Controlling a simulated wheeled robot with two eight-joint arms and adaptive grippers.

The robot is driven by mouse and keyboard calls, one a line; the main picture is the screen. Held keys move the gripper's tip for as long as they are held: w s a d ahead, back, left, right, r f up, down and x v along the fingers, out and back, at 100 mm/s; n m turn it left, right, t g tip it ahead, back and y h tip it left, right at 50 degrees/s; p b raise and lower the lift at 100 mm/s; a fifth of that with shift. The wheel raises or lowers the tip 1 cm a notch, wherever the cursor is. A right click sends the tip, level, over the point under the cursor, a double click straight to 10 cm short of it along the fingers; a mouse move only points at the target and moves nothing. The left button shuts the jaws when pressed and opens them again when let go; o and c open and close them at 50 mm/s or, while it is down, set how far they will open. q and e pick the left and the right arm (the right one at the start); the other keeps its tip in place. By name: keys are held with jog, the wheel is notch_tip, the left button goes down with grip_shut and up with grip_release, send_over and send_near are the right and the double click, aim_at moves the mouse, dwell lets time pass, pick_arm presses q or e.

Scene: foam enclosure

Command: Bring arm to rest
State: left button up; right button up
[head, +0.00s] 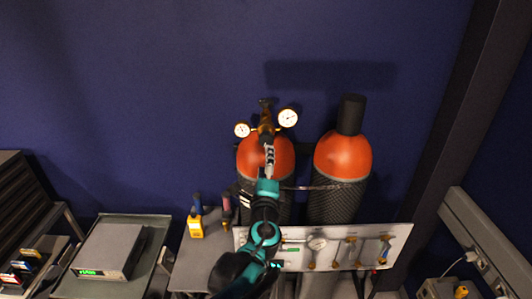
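One teal and black arm of mine comes in from the bottom, left of centre, and I take it as my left arm. Its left gripper (269,155) is raised in front of the left orange gas cylinder (248,158), just below the brass regulator (265,118) with its two round gauges. The gripper looks narrow from here, and its fingertips are too small to tell whether they are open, shut or touching the regulator. The arm hides part of the left cylinder. My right gripper is not in view.
A second orange cylinder (343,155) with a black cap stands to the right. A pale gauge panel (375,236) is in front. A yellow device (195,227) stands on a grey table (196,262). A grey instrument (108,250) lies further left. A dark post (456,120) rises at right.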

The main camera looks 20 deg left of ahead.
pick_arm(q)
jog(key=shift+s+d+f, duration=0.1)
jog(key=shift+s+d, duration=0.1)
jog(key=shift+s, duration=0.5)
jog(key=s+a+f+n+g+y+b, duration=0.1)
jog(key=s+a+f+n+g+b, duration=0.25)
jog(key=s+f+n, duration=0.35)
jog(key=s+a+f+n+g+y+b, duration=0.1)
jog(key=s+a+f+n+g+b, duration=0.3)
jog(key=f, duration=0.5)
jog(key=s+d+f+n+g+h+b, duration=0.2)
jog(key=s+d+f+n+h+b, duration=0.1)
jog(key=s+f, duration=0.3)
jog(key=s+d+f+n+g+h+b, duration=0.1)
jog(key=s+d+f+n+h+b, duration=0.2)
jog(key=s+f, duration=0.4)
notch_tip(320, 180, down, 3)
jog(key=shift+d+f+n+g+h, duration=0.2)
jog(key=shift+d+n+g+h, duration=0.15)
jog(key=shift+d+n, duration=0.2)
